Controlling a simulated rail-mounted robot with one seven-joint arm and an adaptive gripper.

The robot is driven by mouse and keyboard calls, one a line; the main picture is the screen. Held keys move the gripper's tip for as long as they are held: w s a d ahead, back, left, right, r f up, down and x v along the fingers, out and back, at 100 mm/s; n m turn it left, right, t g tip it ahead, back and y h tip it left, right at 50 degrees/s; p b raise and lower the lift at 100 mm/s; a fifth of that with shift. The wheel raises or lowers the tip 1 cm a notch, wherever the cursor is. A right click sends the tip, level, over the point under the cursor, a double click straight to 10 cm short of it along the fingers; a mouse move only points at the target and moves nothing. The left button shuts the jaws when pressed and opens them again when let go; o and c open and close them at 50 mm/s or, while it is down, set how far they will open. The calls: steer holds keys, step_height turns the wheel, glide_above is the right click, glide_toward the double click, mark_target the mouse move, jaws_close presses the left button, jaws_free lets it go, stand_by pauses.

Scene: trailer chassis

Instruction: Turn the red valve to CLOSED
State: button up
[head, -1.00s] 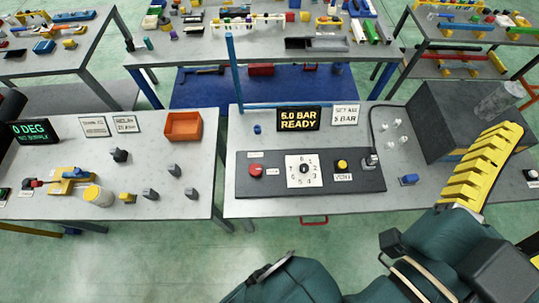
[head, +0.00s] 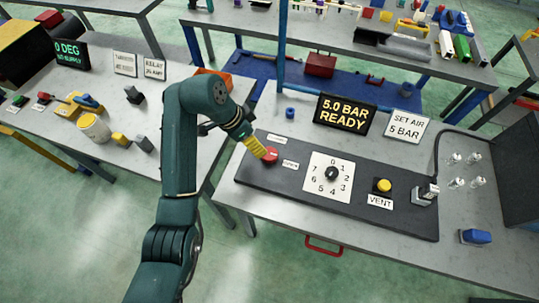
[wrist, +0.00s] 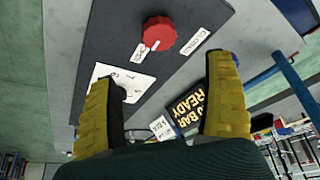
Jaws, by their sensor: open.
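The red valve (head: 272,156) is a round knob at the left end of the dark panel (head: 400,222). It also shows in the wrist view (wrist: 160,32), with a white mark on its side nearest the OPEN label (wrist: 139,53). The CLOSED label (wrist: 195,41) is on the other side. My gripper (head: 262,152) has yellow ribbed fingers and reaches down at the valve. In the wrist view my gripper (wrist: 160,72) is open and empty, with the valve beyond the fingertips, roughly between them sideways. I cannot tell whether a finger touches it.
A numbered dial (head: 331,174), a yellow VENT button (head: 383,186) and a grey fitting (head: 425,195) are on the same panel. A display (head: 345,115) reads 5.0 BAR READY, beside a SET AIR 5 BAR sign (head: 403,126). An orange bin (head: 213,74) is behind my arm.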

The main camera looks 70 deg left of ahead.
mark_target(269, 153)
steer(key=b+x, duration=0.1)
steer(key=x, duration=1.2)
steer(key=c, duration=1.2)
